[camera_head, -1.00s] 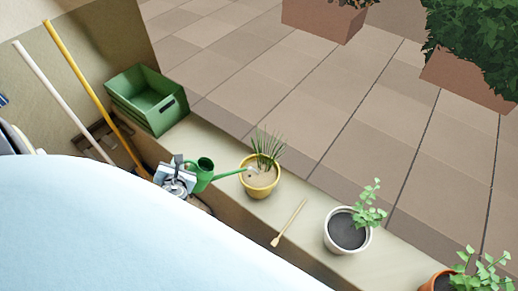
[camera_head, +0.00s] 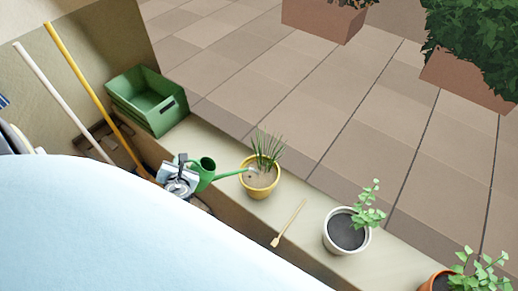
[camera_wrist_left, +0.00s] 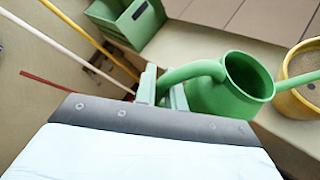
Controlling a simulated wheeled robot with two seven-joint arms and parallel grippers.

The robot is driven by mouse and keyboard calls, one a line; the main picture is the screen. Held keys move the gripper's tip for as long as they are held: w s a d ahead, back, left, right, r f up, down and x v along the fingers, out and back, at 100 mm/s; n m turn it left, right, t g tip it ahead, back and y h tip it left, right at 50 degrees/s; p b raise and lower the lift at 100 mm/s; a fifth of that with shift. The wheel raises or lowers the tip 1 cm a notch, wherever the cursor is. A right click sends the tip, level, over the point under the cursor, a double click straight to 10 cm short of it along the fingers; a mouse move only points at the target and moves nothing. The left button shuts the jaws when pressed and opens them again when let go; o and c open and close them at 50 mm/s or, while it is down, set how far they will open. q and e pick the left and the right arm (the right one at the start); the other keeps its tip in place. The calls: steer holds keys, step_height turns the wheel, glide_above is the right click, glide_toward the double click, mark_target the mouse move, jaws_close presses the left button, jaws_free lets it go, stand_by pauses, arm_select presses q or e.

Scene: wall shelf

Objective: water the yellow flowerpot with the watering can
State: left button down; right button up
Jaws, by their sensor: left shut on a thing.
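The green watering can (camera_head: 206,172) is held at the shelf's near edge, its spout reaching right over the rim of the yellow flowerpot (camera_head: 259,190). The pot holds light soil and a spiky green plant. My left gripper (camera_head: 184,172) is shut on the can's handle. In the left wrist view the fingers (camera_wrist_left: 161,90) grip the curved handle of the can (camera_wrist_left: 228,90), whose open top shows, and the yellow pot (camera_wrist_left: 302,85) is at the right edge. No water is clearly visible. My right gripper is not in view.
A green crate (camera_head: 147,103) stands left on the shelf (camera_head: 222,205). A small wooden tool (camera_head: 289,223) lies right of the yellow pot, then a white pot (camera_head: 346,232) and a terracotta pot (camera_head: 440,282). Yellow and white poles (camera_head: 80,78) lean at left.

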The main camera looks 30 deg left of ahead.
arm_select(q)
steer(key=shift+w+d+r, duration=0.1)
steer(key=shift+w+r, duration=0.1)
steer(key=shift+r, duration=0.05)
steer(key=shift+w+d+r, duration=0.1)
steer(key=shift+r, duration=0.05)
steer(key=shift+d+r+p, duration=0.1)
steer(key=shift+r+p, duration=0.05)
steer(key=shift+p, duration=0.2)
stand_by(0.5)
steer(key=s+a+f+n+t+h+b, duration=0.1)
steer(key=s+a+f+n+b, duration=0.1)
steer(key=f+b, duration=0.5)
steer(key=s+a+f+n+t+h+b, duration=0.1)
steer(key=s+a+f+b, duration=0.3)
steer(key=f+b, duration=0.4)
steer(key=n+b, duration=0.1)
steer(key=b, duration=0.2)
steer(key=shift+f+t, duration=0.15)
steer(key=shift+t, duration=0.25)
steer(key=shift+a, duration=0.1)
